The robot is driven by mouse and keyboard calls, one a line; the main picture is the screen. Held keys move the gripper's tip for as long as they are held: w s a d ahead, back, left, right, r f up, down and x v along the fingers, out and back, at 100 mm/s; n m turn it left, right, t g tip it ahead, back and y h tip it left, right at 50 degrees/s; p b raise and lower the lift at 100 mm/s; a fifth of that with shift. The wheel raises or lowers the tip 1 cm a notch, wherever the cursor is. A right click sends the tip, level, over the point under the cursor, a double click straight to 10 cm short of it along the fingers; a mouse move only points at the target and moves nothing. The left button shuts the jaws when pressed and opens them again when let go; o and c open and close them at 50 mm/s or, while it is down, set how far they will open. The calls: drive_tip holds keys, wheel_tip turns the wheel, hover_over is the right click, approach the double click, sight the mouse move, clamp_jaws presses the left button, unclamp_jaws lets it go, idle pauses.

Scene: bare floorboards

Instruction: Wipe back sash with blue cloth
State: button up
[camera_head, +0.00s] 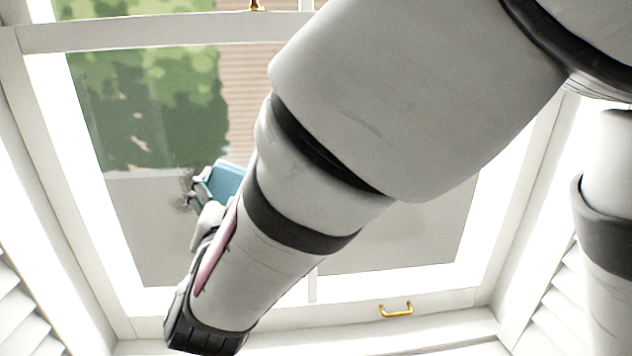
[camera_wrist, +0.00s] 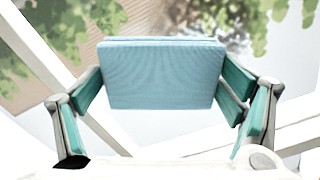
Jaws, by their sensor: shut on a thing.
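A blue cloth (camera_wrist: 163,75), folded into a flat block, is held between the fingers of my gripper (camera_wrist: 165,95) in the wrist view. In the head view the cloth (camera_head: 227,180) shows partly, beside my forearm, with my gripper (camera_head: 205,192) mostly hidden behind it. The white-framed window sash (camera_head: 140,35) has a glass pane (camera_head: 150,225) behind my arm. A dark smudge (camera_head: 188,188) shows at the left of the gripper; a dark patch (camera_wrist: 236,40) also shows past the cloth's upper right in the wrist view. I cannot tell whether the cloth touches the glass.
A brass handle (camera_head: 397,309) sits on the bottom rail, and a brass latch (camera_head: 257,5) on the upper rail. White louvred shutters flank the window, the left one (camera_head: 22,310) and the right one (camera_head: 556,315). My arm covers much of the pane.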

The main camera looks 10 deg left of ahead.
sight(217, 194)
drive_tip(key=shift+x, duration=0.9)
drive_tip(key=shift+s+a+p, duration=0.25)
drive_tip(key=shift+s+a, duration=0.05)
drive_tip(key=shift+a, duration=0.55)
drive_tip(key=shift+s+a+p, duration=0.25)
drive_tip(key=shift+a, duration=0.6)
drive_tip(key=shift+s+a+p, duration=0.35)
drive_tip(key=shift+a+p, duration=0.3)
drive_tip(key=shift+a, duration=1.15)
drive_tip(key=shift+s+a+p, duration=0.35)
drive_tip(key=shift+a+p, duration=0.3)
drive_tip(key=shift+a, duration=1.1)
drive_tip(key=shift+s+a+p, duration=0.35)
drive_tip(key=shift+a+p, duration=0.3)
drive_tip(key=shift+a, duration=1.15)
drive_tip(key=shift+s+r+p, duration=0.1)
drive_tip(key=shift+p, duration=0.25)
drive_tip(key=shift+d, duration=0.1)
drive_tip(key=shift+w+d+p, duration=0.3)
drive_tip(key=shift+d+p, duration=0.15)
drive_tip(key=shift+d, duration=0.5)
drive_tip(key=shift+w+d+p, duration=0.3)
drive_tip(key=shift+d+p, duration=0.1)
drive_tip(key=shift+d, duration=0.5)
